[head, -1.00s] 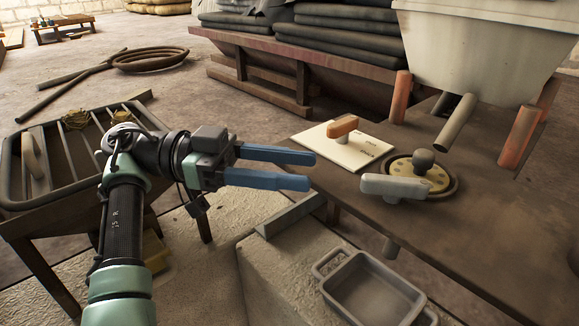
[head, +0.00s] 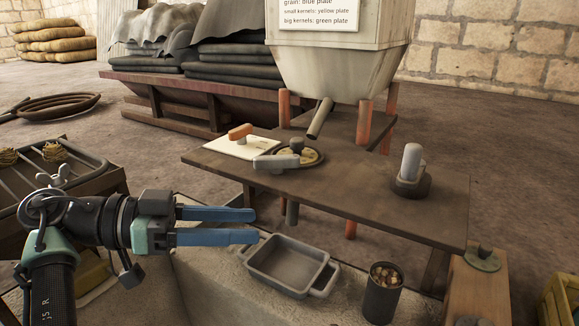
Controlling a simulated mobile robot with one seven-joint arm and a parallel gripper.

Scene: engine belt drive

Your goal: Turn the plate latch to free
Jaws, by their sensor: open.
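A grey bar-shaped handle (head: 275,162) lies at the front of a round yellowish plate (head: 314,157) with a dark knob, set in the dark bench top; it looks like the plate latch. The handle's near end hides part of the plate. An orange handle (head: 240,132) sits on a pale board (head: 232,148) just left of it; the board's lettering is too small to read. My gripper (head: 257,225) is open and empty, its blue fingers pointing right. In the picture it is below and left of the grey handle, apart from it.
A pale hopper (head: 340,75) on orange legs stands behind the bench (head: 350,200), its spout over the plate. A grey upright handle (head: 411,163) stands at the bench's right.

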